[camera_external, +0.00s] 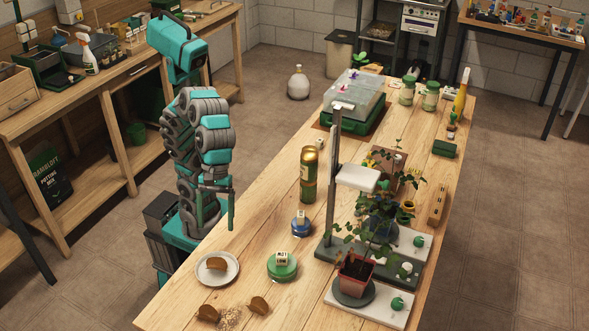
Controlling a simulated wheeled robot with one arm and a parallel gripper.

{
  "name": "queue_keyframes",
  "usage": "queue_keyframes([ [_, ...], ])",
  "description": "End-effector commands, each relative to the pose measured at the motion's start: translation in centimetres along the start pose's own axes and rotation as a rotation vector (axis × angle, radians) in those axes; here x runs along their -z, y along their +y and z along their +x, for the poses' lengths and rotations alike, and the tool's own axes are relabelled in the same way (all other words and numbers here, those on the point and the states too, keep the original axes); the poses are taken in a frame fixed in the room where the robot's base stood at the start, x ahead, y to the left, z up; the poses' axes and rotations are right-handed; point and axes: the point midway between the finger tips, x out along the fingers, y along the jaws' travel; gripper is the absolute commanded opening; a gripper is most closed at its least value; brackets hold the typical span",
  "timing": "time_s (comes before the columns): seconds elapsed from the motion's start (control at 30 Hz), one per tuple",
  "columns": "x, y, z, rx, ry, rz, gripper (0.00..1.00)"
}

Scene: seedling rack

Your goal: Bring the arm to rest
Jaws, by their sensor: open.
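My arm (203,150) is teal and grey and stands folded close to my column at the left long side of the wooden table (245,242). My gripper (230,212) hangs low at the table's left edge, seen small and side-on, with its jaws open. I see nothing held in it. It is apart from the white plate (232,272) and the blue-based item (301,225).
A potted plant (355,272) stands on a white slab at the near right. A green-gold canister (309,175) and a grey post (333,175) with a white head stand mid-table. A clear-lidded green tray (352,105) is farther back. Broken pot pieces lie in front.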

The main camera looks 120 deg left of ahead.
Motion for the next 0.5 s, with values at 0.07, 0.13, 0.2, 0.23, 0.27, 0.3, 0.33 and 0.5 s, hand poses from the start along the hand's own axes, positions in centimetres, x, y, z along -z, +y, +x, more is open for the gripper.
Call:
queue_keyframes([
  [0.07, 2.2, 0.0, 0.2, 0.042, -0.001, 0.036, 0.86],
  [0.13, 4.4, -0.3, 0.5, 0.093, -0.011, 0.095, 0.86],
  [0.2, 6.8, -1.1, 0.8, 0.147, -0.027, 0.165, 0.86],
  [0.23, 7.8, -1.5, 1.1, 0.174, -0.035, 0.194, 0.86],
  [0.27, 8.8, -1.9, 1.4, 0.197, -0.045, 0.227, 0.86],
  [0.3, 10.1, -2.7, 1.8, 0.233, -0.059, 0.271, 0.86],
  [0.33, 10.9, -3.3, 2.0, 0.257, -0.073, 0.306, 0.86],
  [0.5, 15.6, -7.7, 4.0, 0.395, -0.157, 0.517, 0.86],
])
